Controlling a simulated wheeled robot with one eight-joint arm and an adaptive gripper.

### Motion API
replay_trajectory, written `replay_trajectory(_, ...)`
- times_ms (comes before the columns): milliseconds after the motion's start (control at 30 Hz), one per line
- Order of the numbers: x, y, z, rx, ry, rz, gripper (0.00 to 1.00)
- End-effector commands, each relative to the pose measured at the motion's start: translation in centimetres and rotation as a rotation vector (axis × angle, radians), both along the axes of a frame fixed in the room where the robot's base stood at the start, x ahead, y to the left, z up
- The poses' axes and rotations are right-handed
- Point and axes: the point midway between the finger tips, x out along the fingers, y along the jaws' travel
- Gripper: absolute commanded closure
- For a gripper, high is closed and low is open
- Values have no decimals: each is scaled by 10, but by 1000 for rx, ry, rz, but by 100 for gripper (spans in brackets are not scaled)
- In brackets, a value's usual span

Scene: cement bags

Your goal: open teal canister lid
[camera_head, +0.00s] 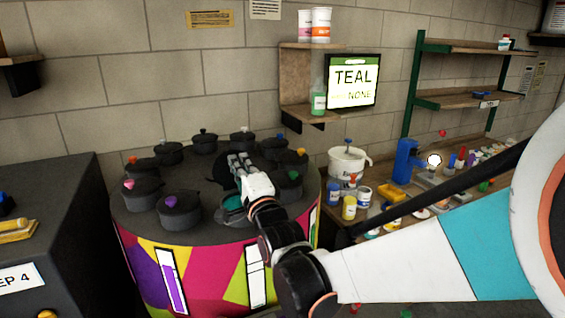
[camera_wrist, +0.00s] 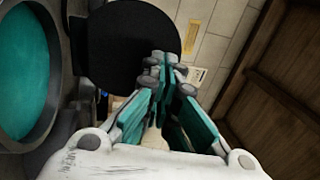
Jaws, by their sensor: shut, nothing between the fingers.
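The teal canister (camera_head: 231,210) stands on the front part of the round drum top, partly hidden by my arm. It is open, and its teal inside (camera_wrist: 22,75) fills the left side of the wrist view. A round black lid (camera_wrist: 118,45) stands raised beside the opening in the wrist view. Its dark edge (camera_head: 220,168) shows behind my fingers in the head view. My gripper (camera_head: 238,160) is shut and empty, with its fingertips (camera_wrist: 165,62) in front of the lid's lower right part. I cannot tell whether they touch it.
Several dark canisters with coloured knobs, such as the purple-knobbed one (camera_head: 179,208), ring the drum (camera_head: 190,255). A screen (camera_head: 352,82) reads TEAL and NONE. A cluttered bench with paint pots (camera_head: 349,207) is at right; a dark cabinet (camera_head: 60,220) is at left.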

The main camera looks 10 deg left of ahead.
Motion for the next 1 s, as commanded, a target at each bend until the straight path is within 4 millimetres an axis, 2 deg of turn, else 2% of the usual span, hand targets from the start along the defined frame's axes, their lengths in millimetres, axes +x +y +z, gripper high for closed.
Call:
replay_trajectory(400, 11, 6, 5, 1, -1, -1, 100)
replay_trajectory(1000, 10, 5, 4, 1, -1, -1, 100)
